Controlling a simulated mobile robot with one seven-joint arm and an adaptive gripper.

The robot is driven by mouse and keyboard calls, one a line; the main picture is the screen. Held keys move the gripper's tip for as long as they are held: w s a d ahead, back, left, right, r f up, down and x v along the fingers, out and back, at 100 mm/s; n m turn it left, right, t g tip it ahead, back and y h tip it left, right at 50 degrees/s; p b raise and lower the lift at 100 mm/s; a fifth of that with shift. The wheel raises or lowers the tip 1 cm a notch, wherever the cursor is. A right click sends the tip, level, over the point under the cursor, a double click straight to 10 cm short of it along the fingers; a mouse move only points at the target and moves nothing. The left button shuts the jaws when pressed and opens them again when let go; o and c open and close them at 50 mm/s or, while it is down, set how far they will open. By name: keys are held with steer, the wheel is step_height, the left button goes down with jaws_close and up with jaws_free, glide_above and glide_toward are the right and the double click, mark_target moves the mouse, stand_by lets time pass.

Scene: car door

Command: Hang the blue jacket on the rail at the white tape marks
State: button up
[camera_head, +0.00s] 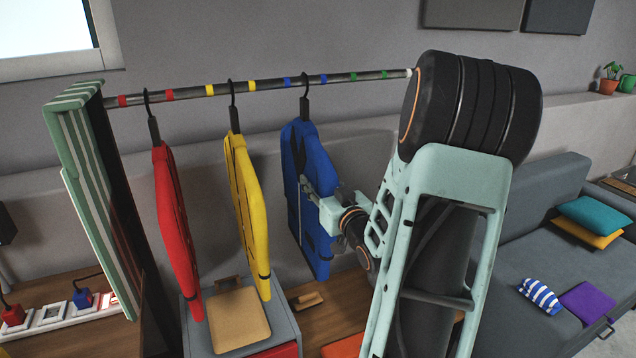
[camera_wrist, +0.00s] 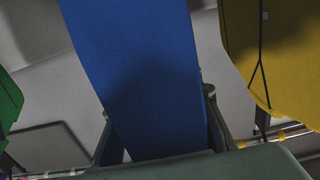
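The blue jacket (camera_head: 316,205) hangs from a dark hook on the rail (camera_head: 262,84), between two blue tape marks. White shows at the rail's right end (camera_head: 408,73), next to my arm; no other white mark is visible. My gripper (camera_head: 312,192) is at the right side of the blue jacket, about halfway down. In the wrist view the blue jacket (camera_wrist: 150,80) runs down between my gripper's fingers (camera_wrist: 160,132), which stand wide apart with a small light gap at the left. Firm contact is not visible.
A yellow jacket (camera_head: 247,210) and a red jacket (camera_head: 177,230) hang to the left. A green piece (camera_wrist: 8,100) shows at the wrist view's left edge. A striped panel (camera_head: 90,170) stands at the rail's left end. A sofa (camera_head: 500,270) is at the right.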

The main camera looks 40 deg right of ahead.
jaws_close()
steer(key=shift+r, duration=0.15)
steer(key=shift+r, duration=0.35)
steer(key=shift+w, duration=0.25)
